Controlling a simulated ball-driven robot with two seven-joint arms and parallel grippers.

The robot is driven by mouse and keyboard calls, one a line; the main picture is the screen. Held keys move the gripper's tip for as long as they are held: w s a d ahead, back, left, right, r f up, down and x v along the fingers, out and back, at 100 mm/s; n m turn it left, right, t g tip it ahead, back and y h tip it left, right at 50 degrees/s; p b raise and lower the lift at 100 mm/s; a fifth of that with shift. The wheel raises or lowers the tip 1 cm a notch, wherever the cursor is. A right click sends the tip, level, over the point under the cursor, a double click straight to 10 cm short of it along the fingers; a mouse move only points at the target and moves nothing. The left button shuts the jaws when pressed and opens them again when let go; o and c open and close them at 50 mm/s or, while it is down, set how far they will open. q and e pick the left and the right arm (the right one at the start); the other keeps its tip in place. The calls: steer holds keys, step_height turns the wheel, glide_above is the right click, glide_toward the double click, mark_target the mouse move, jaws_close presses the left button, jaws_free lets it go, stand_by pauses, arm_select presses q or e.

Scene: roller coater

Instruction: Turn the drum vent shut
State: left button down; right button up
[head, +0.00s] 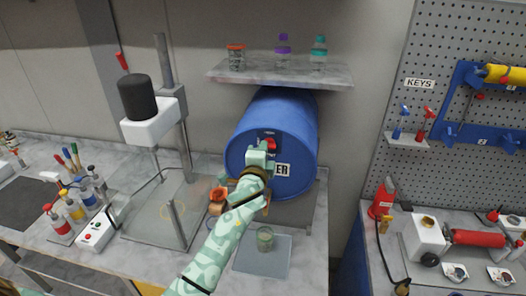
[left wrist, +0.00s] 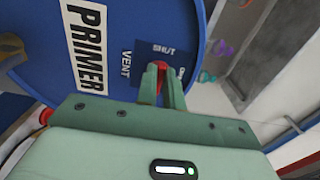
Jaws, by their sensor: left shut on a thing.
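The blue drum (head: 290,118) lies on its side on the bench under a shelf, its round face toward me. The red vent knob (head: 270,144) is on the upper part of that face, on a dark plate. My left gripper (head: 262,154) is at the knob. In the left wrist view, my left gripper (left wrist: 163,82) has both fingers shut on the red knob (left wrist: 161,66), beside the VENT, SHUT and other partly hidden lettering. The fingers hide much of the knob, so its exact angle is unclear. My right gripper is not in view.
A glass jar (head: 265,239) stands on a grey mat (head: 280,262) below the drum. An orange-brown fitting (head: 217,197) is beside my left forearm. A stirrer stand (head: 155,120) is to the left. The shelf (head: 281,72) with bottles is above.

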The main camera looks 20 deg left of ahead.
arm_select(q)
steer(key=c, duration=1.5)
jaws_free()
steer(key=shift+s, duration=0.1)
steer(key=b+v, duration=0.2)
steer(key=v, duration=1.4)
steer(key=shift+s+d, duration=0.1)
steer(key=shift+d, duration=0.05)
